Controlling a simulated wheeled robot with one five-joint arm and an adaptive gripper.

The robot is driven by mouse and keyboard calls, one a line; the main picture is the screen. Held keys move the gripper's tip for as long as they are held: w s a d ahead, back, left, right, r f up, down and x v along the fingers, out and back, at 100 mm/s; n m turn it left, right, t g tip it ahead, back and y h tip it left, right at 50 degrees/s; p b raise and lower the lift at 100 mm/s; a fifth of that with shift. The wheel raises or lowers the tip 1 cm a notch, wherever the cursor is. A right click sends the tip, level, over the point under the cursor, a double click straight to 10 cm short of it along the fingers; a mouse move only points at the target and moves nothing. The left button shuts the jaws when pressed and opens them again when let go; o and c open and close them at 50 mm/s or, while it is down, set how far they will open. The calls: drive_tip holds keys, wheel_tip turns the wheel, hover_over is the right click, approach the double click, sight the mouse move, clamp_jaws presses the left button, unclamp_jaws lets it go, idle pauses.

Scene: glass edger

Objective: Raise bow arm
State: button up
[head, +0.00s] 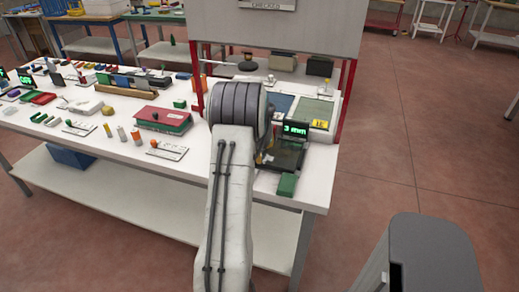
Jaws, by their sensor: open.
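I cannot pick out the bow arm for certain. A dark device with a green "3 mm" display (295,129) stands at the right end of the white workbench (300,192), partly hidden by my arm. Behind my arm, a thin bar with a dark round knob (247,64) shows under the grey panel marked "CHECKER" (267,4). My arm reaches forward over the bench. My gripper is hidden behind its ribbed wrist joint.
A green block (287,185) lies near the bench's front right. A red-and-green box (163,120) and several small parts cover the left side. Red posts (345,97) hold the panel.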

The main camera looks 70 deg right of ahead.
drive_tip(key=shift+c, duration=0.4)
clamp_jaws()
drive_tip(key=shift+a, duration=0.1)
